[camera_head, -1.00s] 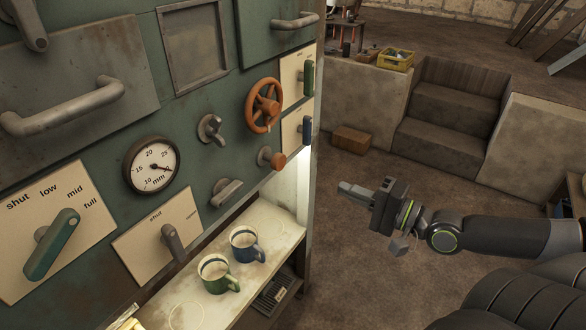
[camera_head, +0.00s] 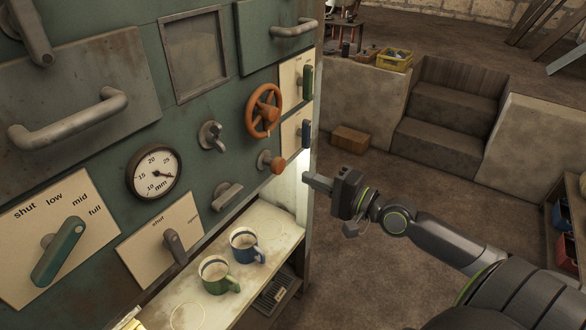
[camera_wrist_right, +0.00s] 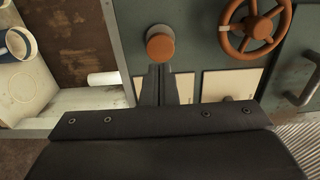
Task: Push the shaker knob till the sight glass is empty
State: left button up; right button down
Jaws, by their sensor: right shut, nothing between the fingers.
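The orange round knob (camera_head: 277,164) stands out on a short stem from the green panel, below the orange handwheel. I take it for the shaker knob; it also shows in the right wrist view (camera_wrist_right: 160,45). My right gripper (camera_head: 308,180) is shut and empty, to the right of the knob in the head view. In the right wrist view its fingertips (camera_wrist_right: 161,70) point towards the knob, and I cannot tell whether they touch it. A framed rectangular pane (camera_head: 194,48) on the panel may be the sight glass; its contents cannot be made out. My left gripper is out of view.
The orange handwheel (camera_head: 264,110) and a grey lever (camera_head: 229,196) sit near the knob. A shelf (camera_head: 281,226) below holds a green mug (camera_head: 215,274) and a blue mug (camera_head: 246,246). Open floor lies right of the panel.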

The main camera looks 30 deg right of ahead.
aim_at(281, 166)
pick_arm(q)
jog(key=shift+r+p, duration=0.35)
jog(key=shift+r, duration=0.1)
pick_arm(e)
jog(key=shift+x, duration=2.8)
jog(key=shift+x, duration=1.25)
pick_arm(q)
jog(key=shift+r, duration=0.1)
pick_arm(e)
jog(key=shift+r, duration=0.1)
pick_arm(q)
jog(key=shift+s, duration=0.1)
